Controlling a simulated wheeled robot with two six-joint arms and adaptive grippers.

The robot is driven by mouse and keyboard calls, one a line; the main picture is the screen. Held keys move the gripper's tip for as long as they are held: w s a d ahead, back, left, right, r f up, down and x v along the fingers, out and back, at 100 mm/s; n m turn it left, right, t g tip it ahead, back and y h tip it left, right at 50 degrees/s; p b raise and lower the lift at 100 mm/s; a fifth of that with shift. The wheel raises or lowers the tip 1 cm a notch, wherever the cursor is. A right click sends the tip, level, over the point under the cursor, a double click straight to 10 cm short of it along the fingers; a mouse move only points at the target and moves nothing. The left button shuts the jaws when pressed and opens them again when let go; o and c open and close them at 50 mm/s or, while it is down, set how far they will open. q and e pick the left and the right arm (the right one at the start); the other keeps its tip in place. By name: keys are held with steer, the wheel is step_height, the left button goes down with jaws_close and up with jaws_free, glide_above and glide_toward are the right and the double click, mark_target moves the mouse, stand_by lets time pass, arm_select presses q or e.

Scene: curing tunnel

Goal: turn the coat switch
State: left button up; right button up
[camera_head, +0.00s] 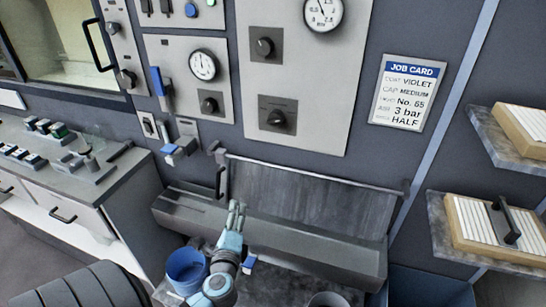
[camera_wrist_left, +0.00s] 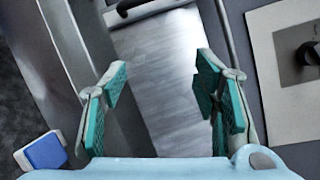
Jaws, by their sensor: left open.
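Several black rotary knobs sit on the grey wall panels; their labels are too small to read, so I cannot tell which is the coat switch. On the tall panel are an upper knob (camera_head: 264,46) and a larger lower knob (camera_head: 278,119). A smaller knob (camera_head: 209,105) sits under a gauge on the panel to the left. My left gripper (camera_head: 237,213) is open and empty, below these panels in front of the metal trough. In the left wrist view the open fingers (camera_wrist_left: 161,85) face the grey metal surface, with a dark knob (camera_wrist_left: 308,54) at the right edge.
A job card (camera_head: 408,92) on the wall reads violet, medium, No. 65, 3 bar, half. The metal trough (camera_head: 330,247) has a rail and handle. A blue bucket (camera_head: 186,268) stands beside my left arm. Shelves with trays (camera_head: 490,225) are at right, a control desk (camera_head: 60,160) at left.

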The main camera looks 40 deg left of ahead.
arm_select(q)
steer(key=w+d+r+m+t, duration=0.1)
steer(key=w+r+m+t, duration=0.25)
steer(key=r+m, duration=0.4)
steer(key=m+t+h, duration=0.3)
steer(key=m+t, duration=0.2)
steer(key=m, duration=0.3)
glide_toward(274, 123)
steer(key=shift+n, duration=0.35)
steer(key=p+x, duration=0.1)
steer(key=x, duration=0.3)
steer(key=p+x, duration=0.1)
steer(key=x, duration=0.4)
steer(key=shift+w+a+f+p, duration=0.1)
steer(key=shift+w+a+p, duration=0.1)
steer(key=shift+w+p, duration=0.15)
steer(key=c, duration=1.1)
